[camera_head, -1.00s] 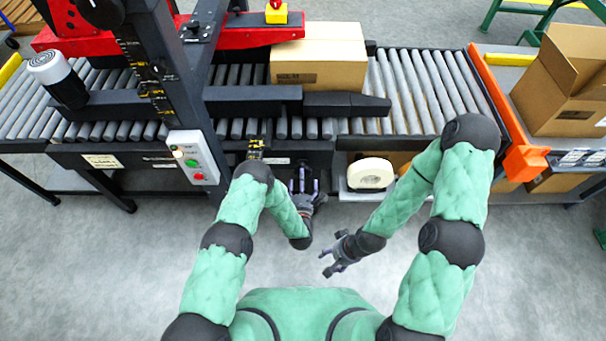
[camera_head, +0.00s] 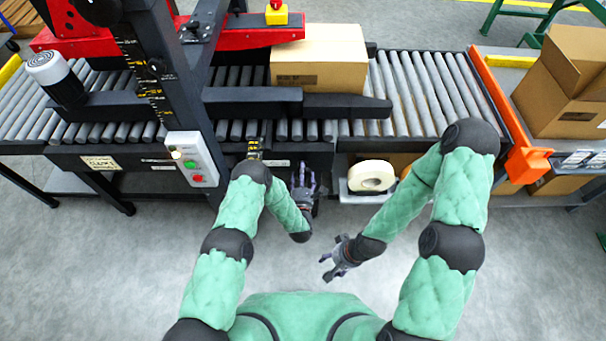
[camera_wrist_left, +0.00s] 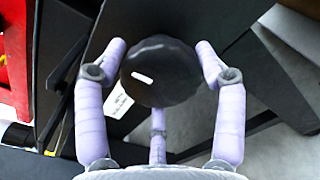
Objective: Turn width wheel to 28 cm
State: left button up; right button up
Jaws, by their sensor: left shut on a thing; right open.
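The width wheel (camera_wrist_left: 160,72) is a dark round knob with a short white mark, seen close up in the left wrist view. My left gripper (camera_wrist_left: 160,80) has its fingers around the wheel's rim and is shut on it. In the head view my left gripper (camera_head: 304,184) is at the machine's front face, below the roller conveyor, and it hides the wheel. A dark scale with yellow marks (camera_head: 254,150) sits just left of it. My right gripper (camera_head: 338,262) is open and empty over the floor. The scale's reading is too small to tell.
A closed carton (camera_head: 320,58) lies on the roller conveyor (camera_head: 440,95) behind dark guide rails. A control box with green and red buttons (camera_head: 192,158) hangs left of my left arm. A tape roll (camera_head: 371,176) sits on a shelf right of my left gripper. The floor in front is clear.

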pick_arm(q)
jog(key=shift+w+d+r, duration=0.2)
jog(key=shift+w+r, duration=0.05)
jog(key=shift+r, duration=0.15)
dwell(0.3)
jog(key=shift+r+m, duration=0.1)
jog(key=shift+m, duration=0.5)
jog(key=shift+w+m, duration=0.1)
jog(key=shift+m, duration=0.2)
jog(key=m, duration=0.6)
jog(key=shift+d, duration=0.15)
jog(key=m, duration=0.6)
jog(key=shift+f, duration=0.3)
jog(key=shift+s+d+f+m, duration=0.1)
jog(key=shift+s+f+m, duration=0.05)
jog(key=shift+m, duration=0.75)
jog(key=shift+s+f+m, duration=0.1)
jog(key=shift+m, duration=0.8)
jog(key=shift+s+f, duration=0.1)
jog(key=shift+f, duration=0.05)
